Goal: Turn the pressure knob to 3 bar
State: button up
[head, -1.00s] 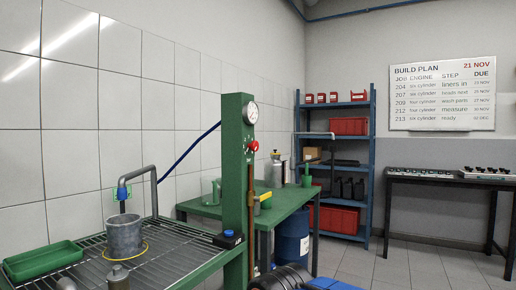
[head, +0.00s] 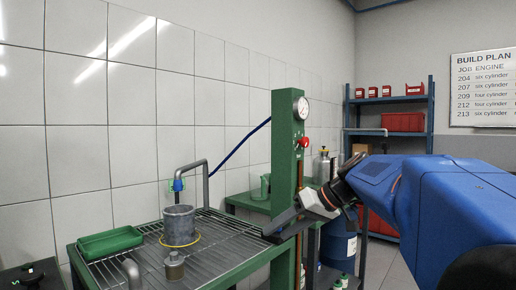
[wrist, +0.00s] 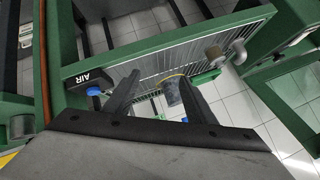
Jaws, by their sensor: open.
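The red pressure knob (head: 304,142) sits on the upper part of a green post (head: 285,150) in the head view, below a round white gauge (head: 302,108). The gauge reading and knob marks are too small to read. My gripper (head: 278,224) reaches in from the right, below the knob and in front of the lower post, apart from the knob. In the wrist view my gripper (wrist: 161,88) shows two spread dark fingers with nothing held between them. The knob does not show in the wrist view.
A wire-rack bench (head: 215,250) holds a grey bucket (head: 180,224), a green tray (head: 110,242) and a small metal can (head: 174,266). A black box marked AIR (wrist: 84,77) with a blue button is left of my fingers in the wrist view. Blue shelves (head: 431,110) stand behind.

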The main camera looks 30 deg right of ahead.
jog(key=w+d+r+n+t+y, duration=0.1)
jog(key=w+d+r+t, duration=0.1)
jog(key=d+r, duration=0.45)
jog(key=w+d+r+n+t, duration=0.1)
jog(key=w+d+r+t, duration=0.15)
jog(key=d+r, duration=0.45)
jog(key=n+t, duration=0.2)
jog(key=t, duration=0.2)
send_near(307, 142)
jog(key=x, duration=0.8)
jog(key=shift+w+a, duration=0.15)
jog(key=shift+w, duration=0.15)
jog(key=c, duration=1)
